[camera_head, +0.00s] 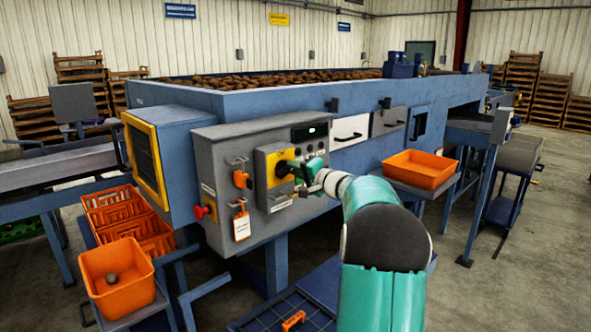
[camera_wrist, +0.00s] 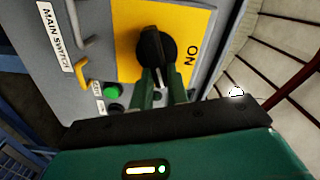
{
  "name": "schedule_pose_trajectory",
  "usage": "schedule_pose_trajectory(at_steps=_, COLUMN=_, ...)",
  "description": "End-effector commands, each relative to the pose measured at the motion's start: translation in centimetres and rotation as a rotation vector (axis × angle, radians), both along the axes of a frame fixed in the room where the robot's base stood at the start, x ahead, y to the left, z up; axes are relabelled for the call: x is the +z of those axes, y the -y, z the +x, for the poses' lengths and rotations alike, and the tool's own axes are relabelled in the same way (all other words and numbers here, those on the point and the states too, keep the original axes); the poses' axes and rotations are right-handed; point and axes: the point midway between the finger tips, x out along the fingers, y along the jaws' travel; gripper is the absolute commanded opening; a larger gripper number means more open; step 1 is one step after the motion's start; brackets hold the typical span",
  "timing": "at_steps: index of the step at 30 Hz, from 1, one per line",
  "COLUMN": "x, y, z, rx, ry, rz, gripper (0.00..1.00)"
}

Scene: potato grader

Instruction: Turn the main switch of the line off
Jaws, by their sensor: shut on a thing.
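The main switch is a black rotary knob (camera_wrist: 157,50) on a yellow plate (camera_wrist: 120,40), close up in the wrist view. A "MAIN SWITCH" label (camera_wrist: 56,35) is on the grey panel beside it. The word "ON" (camera_wrist: 190,55) is printed on the plate near the knob. My gripper (camera_wrist: 163,92) is shut on the knob's handle, with the green fingers on either side of it. In the head view the yellow plate (camera_head: 273,158) shows on the control box, and my gripper (camera_head: 291,170) partly hides the knob.
A green button (camera_wrist: 112,91) is beside the plate. An orange padlock (camera_head: 240,178), a white-and-orange tag (camera_head: 241,224) and a red button (camera_head: 200,212) are on the box's left part. An orange tray (camera_head: 420,169) stands right of my arm.

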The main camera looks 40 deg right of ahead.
Motion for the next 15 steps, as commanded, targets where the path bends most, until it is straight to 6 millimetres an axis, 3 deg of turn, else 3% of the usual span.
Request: schedule_pose_trajectory(at_steps=15, x=-0.52, y=0.2, z=-0.08, rx=-0.002, ry=-0.009, rz=0.322, gripper=0.0)
